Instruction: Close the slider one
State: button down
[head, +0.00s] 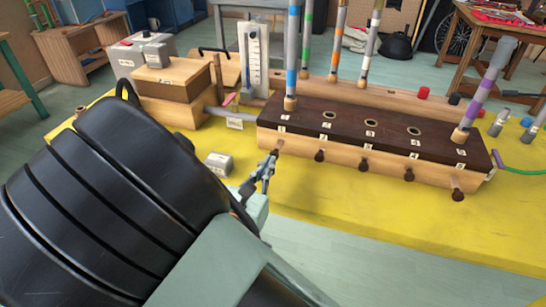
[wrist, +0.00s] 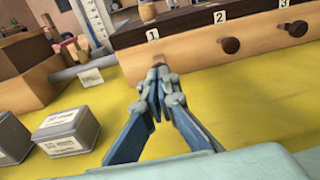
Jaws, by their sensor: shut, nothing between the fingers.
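The slider box (head: 345,155) is a long wooden chest with a dark top and a row of dark round knobs along its pale front. Slider one's knob (head: 277,152) is at the left end, and a short piece of pale rod seems to show behind it. My gripper (head: 270,164) is shut and empty, its tips right at this knob; I cannot tell if they touch. In the wrist view my gripper (wrist: 160,76) stands in front of slider one, below the label 1 (wrist: 152,35), and hides most of its knob.
Slider five's knob (head: 458,195) sticks out on a rod at the right end. Striped tubes (head: 292,50) stand in the box top. Grey weight blocks (wrist: 66,130) sit left of my gripper on the yellow table (head: 330,205). The table in front of the box is clear.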

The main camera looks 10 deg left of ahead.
aim_at(273, 153)
jog(key=shift+w, duration=0.25)
jog(key=shift+w+d, duration=0.2)
jog(key=shift+w, duration=1.55)
